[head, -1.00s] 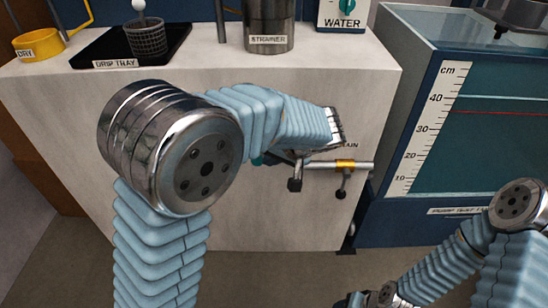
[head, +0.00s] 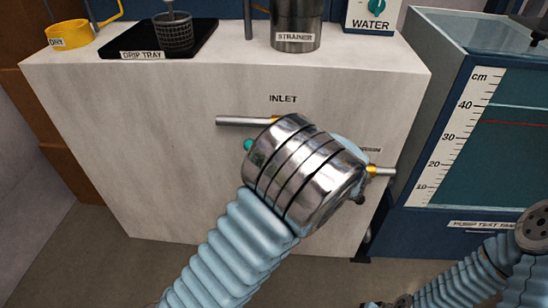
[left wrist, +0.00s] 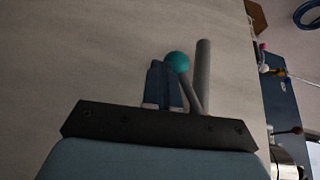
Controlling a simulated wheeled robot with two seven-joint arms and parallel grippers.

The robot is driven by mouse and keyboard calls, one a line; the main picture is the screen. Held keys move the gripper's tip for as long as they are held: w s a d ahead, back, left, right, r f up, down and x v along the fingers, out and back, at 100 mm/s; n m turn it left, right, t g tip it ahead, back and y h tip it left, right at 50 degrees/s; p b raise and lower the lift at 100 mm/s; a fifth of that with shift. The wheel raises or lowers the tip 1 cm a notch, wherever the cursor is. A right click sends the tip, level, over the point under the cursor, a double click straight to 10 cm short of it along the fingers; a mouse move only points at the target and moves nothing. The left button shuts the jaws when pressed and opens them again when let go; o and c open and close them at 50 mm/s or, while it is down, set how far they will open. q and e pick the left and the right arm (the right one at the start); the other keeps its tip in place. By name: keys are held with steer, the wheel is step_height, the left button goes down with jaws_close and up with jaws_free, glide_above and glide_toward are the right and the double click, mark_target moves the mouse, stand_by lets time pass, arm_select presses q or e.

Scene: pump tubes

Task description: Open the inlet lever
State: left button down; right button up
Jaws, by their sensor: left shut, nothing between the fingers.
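The inlet lever's teal ball (head: 247,145) shows in the head view, just below the grey inlet pipe (head: 240,121) under the INLET label. My left arm covers the rest of the lever and my left gripper there. In the left wrist view, my left gripper (left wrist: 164,64) is shut and empty, with its fingertips close beside the left side of the teal ball (left wrist: 178,62). I cannot tell whether they touch it. The lever's rod (left wrist: 192,93) slants away from the ball alongside the pipe (left wrist: 203,70). My right gripper is not in view.
The drain pipe (head: 386,172) sticks out at lower right of the cabinet front (head: 130,150), close to my left arm. A drip tray (head: 197,42) and a strainer (head: 297,25) stand on top. The water tank (head: 500,170) is at right. The cabinet's left front is clear.

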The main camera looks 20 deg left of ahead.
arm_select(q)
steer(key=shift+s+a+r+m+t+y+p, duration=0.25)
steer(key=shift+a+r+m+y+p, duration=0.15)
steer(key=shift+a+r+m+y, duration=0.5)
steer(key=shift+s+a+r+m+t+y+p, duration=0.1)
steer(key=shift+a+r+m+t+y+p, duration=0.35)
steer(key=shift+y, duration=0.85)
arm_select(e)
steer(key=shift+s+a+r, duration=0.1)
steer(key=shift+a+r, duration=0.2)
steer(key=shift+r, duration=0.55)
arm_select(q)
steer(key=shift+r, duration=0.1)
steer(key=s+d+f+b, duration=0.2)
steer(key=d+f+b, duration=0.1)
steer(key=d+f, duration=0.4)
steer(key=v, duration=0.3)
steer(key=shift+r+b, duration=0.2)
steer(key=shift+b, duration=0.1)
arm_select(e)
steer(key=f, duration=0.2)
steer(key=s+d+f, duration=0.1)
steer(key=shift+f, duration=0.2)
